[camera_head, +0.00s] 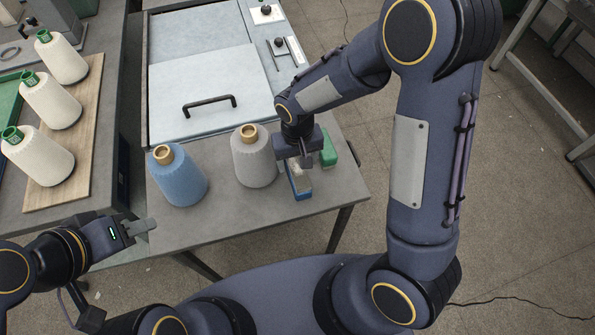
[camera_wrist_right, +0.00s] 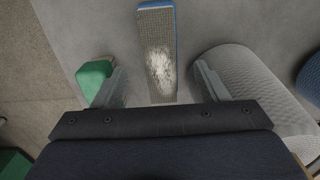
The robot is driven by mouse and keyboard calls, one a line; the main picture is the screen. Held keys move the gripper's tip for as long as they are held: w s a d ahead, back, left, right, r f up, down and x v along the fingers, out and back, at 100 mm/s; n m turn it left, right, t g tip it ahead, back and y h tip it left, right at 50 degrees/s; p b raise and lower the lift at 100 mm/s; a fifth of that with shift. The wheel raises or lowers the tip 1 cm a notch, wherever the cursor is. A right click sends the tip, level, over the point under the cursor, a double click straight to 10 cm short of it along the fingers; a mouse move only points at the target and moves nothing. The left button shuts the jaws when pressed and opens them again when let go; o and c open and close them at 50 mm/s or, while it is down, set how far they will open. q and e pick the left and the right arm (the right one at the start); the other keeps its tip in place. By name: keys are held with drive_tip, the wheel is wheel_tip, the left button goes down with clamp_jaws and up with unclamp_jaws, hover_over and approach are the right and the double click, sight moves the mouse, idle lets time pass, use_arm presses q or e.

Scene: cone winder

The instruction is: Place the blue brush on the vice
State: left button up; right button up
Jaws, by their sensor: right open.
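The blue brush (camera_head: 301,186) lies on the grey table near its front right edge. In the right wrist view, the brush (camera_wrist_right: 158,50) shows a pale, worn bristle face with a blue rim. My right gripper (camera_head: 304,163) is above the brush, partly covering it. In the wrist view my right gripper (camera_wrist_right: 161,85) is open, with the brush between its spread fingers and not clasped. My left gripper (camera_head: 141,228) is off the table's front left corner, with no object visible in it; its finger gap is unclear. I cannot tell which thing is the vice.
A grey cone (camera_head: 254,158) stands close left of the right gripper, with a blue cone (camera_head: 179,178) further left. A green block (camera_head: 328,148) sits right of the brush. A lidded panel with a black handle (camera_head: 209,104) lies behind. White cones (camera_head: 48,100) stand on a wooden board.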

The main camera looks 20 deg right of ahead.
wheel_tip(320, 180, down, 2)
drive_tip(key=shift+f, duration=0.2)
drive_tip(key=c, duration=1.2)
drive_tip(key=shift+r, duration=0.1)
